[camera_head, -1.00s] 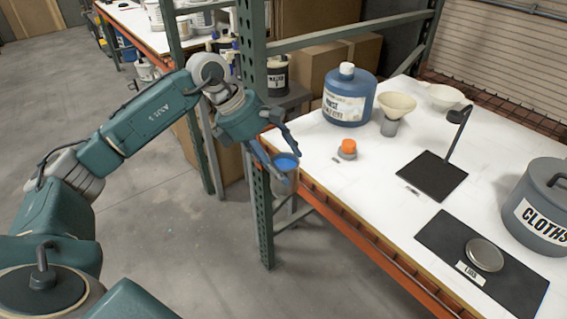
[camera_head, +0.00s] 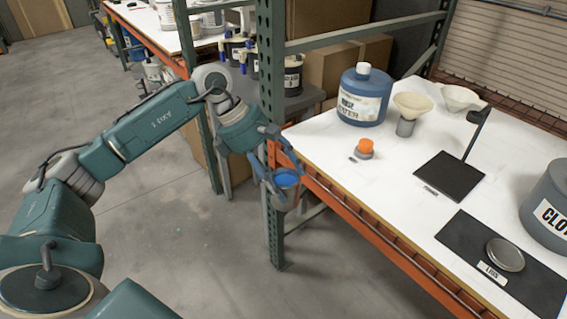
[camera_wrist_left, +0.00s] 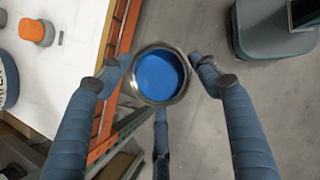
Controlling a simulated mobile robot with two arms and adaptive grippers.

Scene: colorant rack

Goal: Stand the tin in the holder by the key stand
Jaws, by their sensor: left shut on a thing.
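My left gripper (camera_head: 283,174) is shut on an open metal tin (camera_head: 285,196) with blue contents. It holds the tin roughly upright in the air, beside the bench's orange front edge. In the left wrist view the tin (camera_wrist_left: 158,75) sits between my left gripper's fingers (camera_wrist_left: 160,68), with its round blue top facing the camera. On the bench, a black stand with a tall hooked post (camera_head: 477,130) rises by a black square plate (camera_head: 449,177); it may be the key stand. I cannot tell which thing is the holder. My right gripper is out of view.
The white bench (camera_head: 400,215) carries a blue bottle (camera_head: 364,95), a funnel on a grey cup (camera_head: 405,126), an orange-capped small jar (camera_head: 365,149), a bowl (camera_head: 461,98), a black mat with a lid (camera_head: 505,254) and a grey pot (camera_head: 548,205). A green upright (camera_head: 272,80) stands close behind my gripper.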

